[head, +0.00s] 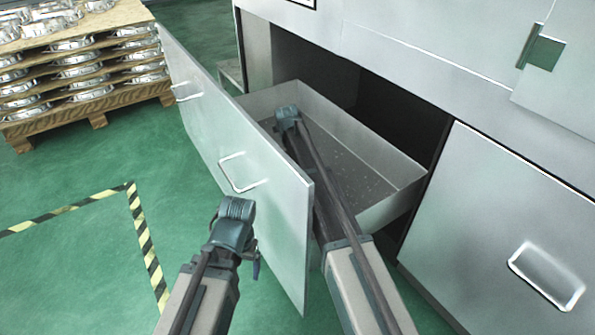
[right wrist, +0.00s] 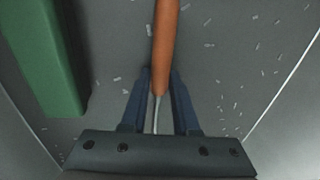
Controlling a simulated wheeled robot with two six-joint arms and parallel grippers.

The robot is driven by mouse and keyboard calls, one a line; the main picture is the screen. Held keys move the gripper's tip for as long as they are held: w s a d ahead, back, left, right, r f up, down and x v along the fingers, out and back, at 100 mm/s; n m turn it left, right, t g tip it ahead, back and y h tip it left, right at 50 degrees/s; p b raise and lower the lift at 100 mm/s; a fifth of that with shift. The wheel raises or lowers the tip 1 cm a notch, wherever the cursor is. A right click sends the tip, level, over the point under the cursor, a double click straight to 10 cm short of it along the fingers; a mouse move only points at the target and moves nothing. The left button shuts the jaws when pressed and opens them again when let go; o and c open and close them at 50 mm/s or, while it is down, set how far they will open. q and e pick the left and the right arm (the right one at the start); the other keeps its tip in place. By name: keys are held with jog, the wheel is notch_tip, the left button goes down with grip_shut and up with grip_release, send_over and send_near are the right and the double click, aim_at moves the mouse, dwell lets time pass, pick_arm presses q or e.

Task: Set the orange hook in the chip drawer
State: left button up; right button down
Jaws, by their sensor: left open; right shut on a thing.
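The orange hook (right wrist: 166,40) shows in the right wrist view as an orange shaft with a thin grey metal end. My right gripper (right wrist: 160,84) is shut on it. In the head view my right gripper (head: 287,116) is inside the opened chip drawer (head: 378,200), near its front panel; the hook is hidden there. Chips lie scattered on the drawer floor in the right wrist view. I cannot tell whether the hook touches that floor. My left gripper (head: 233,228) is open and empty, outside the drawer in front of its panel, near the panel handle (head: 237,172).
A green block-like thing (right wrist: 48,55) is at the left of the right wrist view. A closed panel with a handle (head: 545,277) is right of the drawer. A pallet stack of castings (head: 75,60) stands at the far left. The green floor between is clear, with striped tape (head: 140,225).

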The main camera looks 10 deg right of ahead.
jog(key=shift+f+b, duration=0.3)
jog(key=shift+b, duration=0.2)
jog(key=shift+s+f, duration=0.1)
jog(key=c, duration=0.9)
grip_release()
jog(key=shift+s, duration=0.1)
jog(key=shift+c, duration=0.2)
